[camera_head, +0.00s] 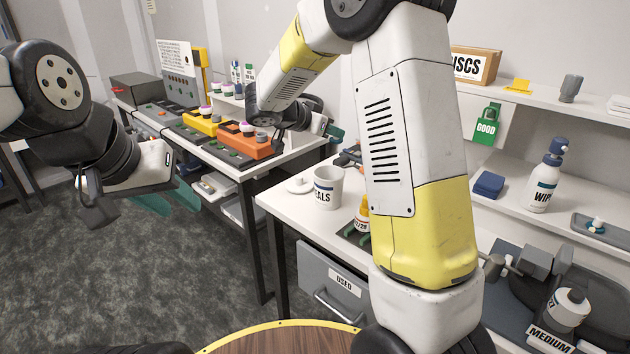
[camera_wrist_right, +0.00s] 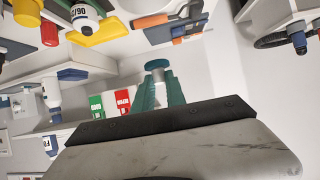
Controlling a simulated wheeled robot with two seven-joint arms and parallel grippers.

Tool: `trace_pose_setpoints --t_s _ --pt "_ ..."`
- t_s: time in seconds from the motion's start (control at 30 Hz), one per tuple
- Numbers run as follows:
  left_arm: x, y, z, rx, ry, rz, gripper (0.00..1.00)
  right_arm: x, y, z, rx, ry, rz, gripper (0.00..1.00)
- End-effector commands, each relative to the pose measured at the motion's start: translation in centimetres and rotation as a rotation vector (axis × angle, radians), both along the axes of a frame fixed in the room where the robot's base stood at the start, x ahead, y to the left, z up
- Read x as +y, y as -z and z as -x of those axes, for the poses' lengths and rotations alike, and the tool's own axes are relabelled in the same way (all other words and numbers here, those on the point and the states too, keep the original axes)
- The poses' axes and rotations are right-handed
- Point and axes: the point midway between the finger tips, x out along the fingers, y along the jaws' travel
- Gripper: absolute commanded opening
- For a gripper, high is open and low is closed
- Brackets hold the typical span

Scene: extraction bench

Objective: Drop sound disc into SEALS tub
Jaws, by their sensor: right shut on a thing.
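The white SEALS tub (camera_head: 325,192) stands upright on the white bench, with its open top showing. My right gripper (camera_head: 334,133) is behind and above the tub in the head view, partly hidden by my right arm. In the right wrist view its teal fingers (camera_wrist_right: 161,93) are shut on a small round grey-teal piece (camera_wrist_right: 157,64), which looks like the disc. Its face and condition cannot be made out. My left gripper (camera_head: 170,198) hangs over the floor at the left, its teal fingers apart and empty.
A white round lid (camera_head: 299,186) lies left of the tub. A USED drawer (camera_head: 332,283) is below. An orange block (camera_head: 243,141) sits on the far bench.

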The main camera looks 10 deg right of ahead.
Motion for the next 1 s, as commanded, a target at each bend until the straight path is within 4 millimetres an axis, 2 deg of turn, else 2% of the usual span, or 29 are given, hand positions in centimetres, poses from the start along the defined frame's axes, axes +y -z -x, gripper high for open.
trace_pose_setpoints --t_s 0.1,0.3,0.5,0.73,0.77,0.87,0.9,1.0 --pt "0.0 0.0 0.0 0.0 0.0 0.0 0.36 0.0 1.7 0.0 0.004 -0.002 0.003 0.0" --pt "0.0 0.0 0.0 0.0 0.0 0.0 0.36 0.0 3.7 0.0 0.002 -0.001 0.002 0.0" --pt "0.0 0.0 0.0 0.0 0.0 0.0 0.36 0.0 4.5 0.0 0.0 -0.001 0.0 0.0" --pt "0.0 0.0 0.0 0.0 0.0 0.0 0.36 0.0 4.6 0.0 0.0 -0.001 0.0 0.0" --pt "0.0 0.0 0.0 0.0 0.0 0.0 0.36 0.0 4.6 0.0 0.0 -0.001 0.0 0.18" --pt "0.0 0.0 0.0 0.0 0.0 0.0 0.36 0.0 4.5 0.0 0.0 -0.001 0.0 0.38" --pt "0.0 0.0 0.0 0.0 0.0 0.0 0.36 0.0 4.5 0.0 0.0 -0.001 0.0 0.42" --pt "0.0 0.0 0.0 0.0 0.0 0.0 0.36 0.0 4.5 0.0 0.0 -0.001 0.0 0.42"
